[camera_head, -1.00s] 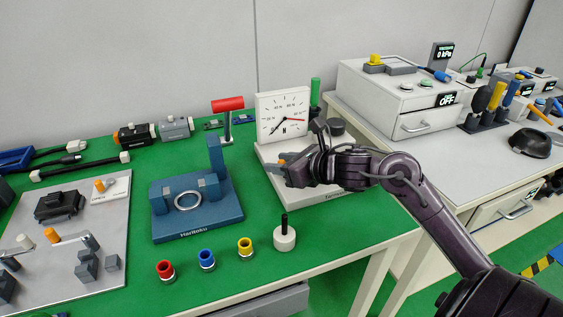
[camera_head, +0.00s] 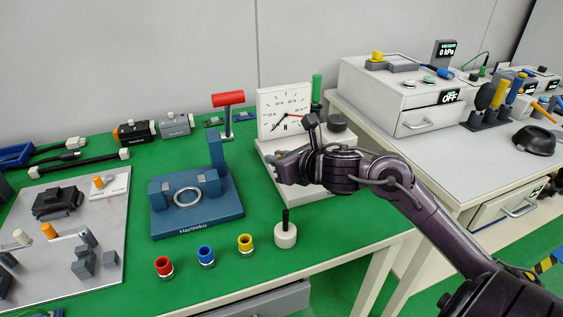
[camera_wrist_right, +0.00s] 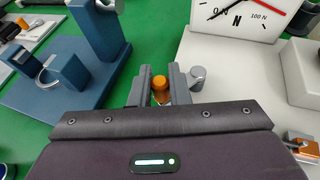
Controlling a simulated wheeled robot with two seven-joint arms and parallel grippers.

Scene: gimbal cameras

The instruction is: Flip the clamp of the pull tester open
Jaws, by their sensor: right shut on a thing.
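The pull tester has a white base (camera_head: 325,190) and an upright white dial face (camera_head: 284,108) marked N. The dial also shows in the right wrist view (camera_wrist_right: 237,16). The clamp's orange lever end (camera_wrist_right: 160,86) sits between the two grey fingers of my right gripper (camera_wrist_right: 159,90), which is shut on it. In the head view my right gripper (camera_head: 281,167) is at the left side of the tester base and hides the clamp. A grey metal post (camera_wrist_right: 197,77) stands just right of the fingers. My left gripper is not in view.
A blue Haritoku fixture (camera_head: 205,212) with a metal ring stands left of the tester. A red-handled press (camera_head: 228,100) is behind it. Red, blue and yellow cups (camera_head: 205,257) and a white weight (camera_head: 285,236) stand in front on the green table.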

